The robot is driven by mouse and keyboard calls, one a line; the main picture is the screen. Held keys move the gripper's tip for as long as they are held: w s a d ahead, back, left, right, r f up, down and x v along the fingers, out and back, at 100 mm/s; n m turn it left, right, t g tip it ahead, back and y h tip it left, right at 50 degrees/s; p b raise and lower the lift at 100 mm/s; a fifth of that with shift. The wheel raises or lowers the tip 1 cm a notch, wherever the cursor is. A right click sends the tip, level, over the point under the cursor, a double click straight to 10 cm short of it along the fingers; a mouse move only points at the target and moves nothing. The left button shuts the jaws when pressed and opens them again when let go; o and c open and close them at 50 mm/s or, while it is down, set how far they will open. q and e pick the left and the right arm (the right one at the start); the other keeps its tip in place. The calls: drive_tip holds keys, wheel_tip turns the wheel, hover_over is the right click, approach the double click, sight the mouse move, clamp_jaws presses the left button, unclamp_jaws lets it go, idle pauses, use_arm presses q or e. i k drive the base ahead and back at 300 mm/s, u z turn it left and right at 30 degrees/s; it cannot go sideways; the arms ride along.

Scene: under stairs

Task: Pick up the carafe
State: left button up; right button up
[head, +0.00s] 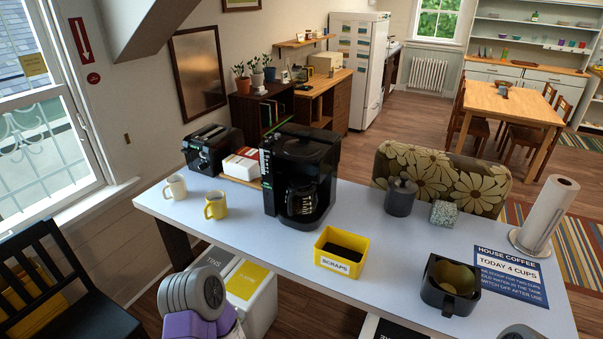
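The glass carafe (303,201) with a dark handle sits inside the black coffee maker (300,165), in the middle of the light grey table (365,220). Its handle side faces me. The machine's top and body hide its upper and rear parts. A grey and purple part of my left arm shows at the bottom left, in front of the table and apart from the carafe. A small grey part of my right arm shows at the bottom right edge. No fingers of either gripper show.
A yellow mug (216,206), a white mug (175,187) and a toaster (212,148) stand left of the machine. A yellow scraps bin (342,253), a black filter basket (450,286), a dark canister (400,198) and a paper towel roll (545,215) are right. Clear tabletop lies before the machine.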

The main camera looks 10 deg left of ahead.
sight(303, 202)
drive_tip(key=k, duration=1.15)
drive_tip(key=u, duration=0.95)
drive_tip(key=i, duration=1)
drive_tip(key=u, duration=0.4)
drive_tip(key=i, duration=1.15)
drive_tip(key=z, duration=1.3)
drive_tip(key=i, duration=0.5)
drive_tip(key=z, duration=0.5)
